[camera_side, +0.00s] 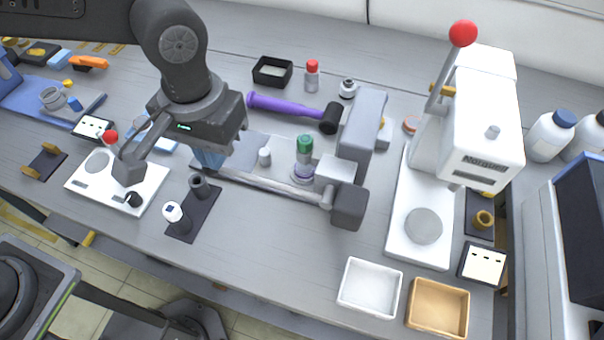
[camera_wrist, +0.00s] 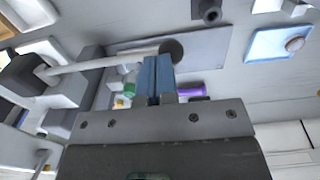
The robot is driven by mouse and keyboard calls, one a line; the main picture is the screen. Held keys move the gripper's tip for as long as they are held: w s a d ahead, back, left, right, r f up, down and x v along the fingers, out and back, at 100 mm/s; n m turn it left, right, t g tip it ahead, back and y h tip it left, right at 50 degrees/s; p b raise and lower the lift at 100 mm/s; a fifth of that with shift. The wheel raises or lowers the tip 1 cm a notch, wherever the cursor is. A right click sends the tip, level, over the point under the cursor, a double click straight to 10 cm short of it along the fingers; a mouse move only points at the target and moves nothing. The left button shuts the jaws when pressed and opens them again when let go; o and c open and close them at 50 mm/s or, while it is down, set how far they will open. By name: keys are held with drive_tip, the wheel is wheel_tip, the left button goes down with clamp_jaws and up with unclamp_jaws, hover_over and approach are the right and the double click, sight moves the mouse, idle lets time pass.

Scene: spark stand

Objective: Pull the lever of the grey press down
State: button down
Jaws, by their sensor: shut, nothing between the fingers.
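The grey press has an upright grey column (camera_side: 364,125) and a dark grey block (camera_side: 348,207) at its front; it also shows at the left of the wrist view (camera_wrist: 60,65). Its lever (camera_side: 275,189) is a light grey rod running left from the block towards my gripper. In the wrist view the rod (camera_wrist: 100,60) ends in a dark round knob (camera_wrist: 172,47). My gripper (camera_side: 208,160) is shut and empty, its blue fingers (camera_wrist: 155,75) together. The fingertips overlap the knob's edge in the wrist view; I cannot tell whether they touch it. The knob is hidden in the side view.
A green-capped bottle (camera_side: 304,158) stands behind the lever, and a purple-handled mallet (camera_side: 285,106) lies farther back. A dark holder (camera_side: 195,215) stands in front of my gripper. A white press (camera_side: 485,115) with a red-knobbed lever stands at right, with white (camera_side: 350,296) and tan trays (camera_side: 412,309) in front.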

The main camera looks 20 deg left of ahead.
wheel_tip(320, 180, down, 6)
idle(1.3)
drive_tip(key=shift+r, duration=6.3)
wheel_tip(320, 180, up, 7)
